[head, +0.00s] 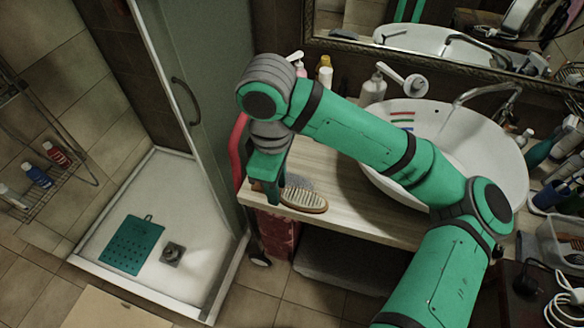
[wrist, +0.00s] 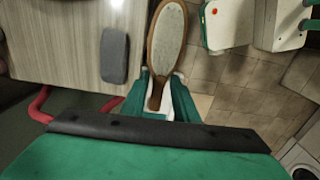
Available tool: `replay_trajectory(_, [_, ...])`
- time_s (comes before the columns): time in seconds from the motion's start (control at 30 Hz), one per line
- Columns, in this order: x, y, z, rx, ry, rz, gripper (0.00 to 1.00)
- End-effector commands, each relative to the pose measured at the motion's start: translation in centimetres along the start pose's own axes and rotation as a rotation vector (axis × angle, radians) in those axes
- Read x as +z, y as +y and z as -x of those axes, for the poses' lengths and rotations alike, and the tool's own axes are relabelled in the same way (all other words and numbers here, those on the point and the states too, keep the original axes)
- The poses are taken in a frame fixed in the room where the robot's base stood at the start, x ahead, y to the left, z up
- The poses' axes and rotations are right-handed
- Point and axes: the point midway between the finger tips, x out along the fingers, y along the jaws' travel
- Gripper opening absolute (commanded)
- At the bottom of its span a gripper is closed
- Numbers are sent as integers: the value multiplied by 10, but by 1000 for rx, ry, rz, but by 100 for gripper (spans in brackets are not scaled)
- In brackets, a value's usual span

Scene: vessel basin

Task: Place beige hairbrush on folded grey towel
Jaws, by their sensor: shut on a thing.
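The beige hairbrush has a pale oval face and a brown wooden rim and handle. It shows in the wrist view (wrist: 167,35) and in the head view (head: 304,201). My gripper (wrist: 158,98) is shut on its handle, and the brush head points away from my gripper. In the head view my gripper (head: 266,190) is at the counter's left front corner. The folded grey towel (wrist: 114,56) lies on the counter, left of the brush and apart from it in the wrist view. In the head view the towel (head: 298,181) shows just behind the brush, partly hidden.
The wooden counter (head: 340,185) has bare room right of the towel. The white basin (head: 500,150) stands farther right, with bottles (head: 373,88) behind. A red rail (head: 238,145) is at the counter's left end. The shower tray (head: 190,215) is farther left.

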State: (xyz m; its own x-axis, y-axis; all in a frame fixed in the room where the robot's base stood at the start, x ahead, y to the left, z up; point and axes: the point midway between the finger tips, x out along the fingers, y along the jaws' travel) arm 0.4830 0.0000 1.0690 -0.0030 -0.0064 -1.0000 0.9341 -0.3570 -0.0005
Motion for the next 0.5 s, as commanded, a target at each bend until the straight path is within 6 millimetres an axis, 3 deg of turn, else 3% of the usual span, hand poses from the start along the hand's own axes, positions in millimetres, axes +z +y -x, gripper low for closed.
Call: replay_trajectory(0.5, [-34,89,-50,-6,1,-9,5])
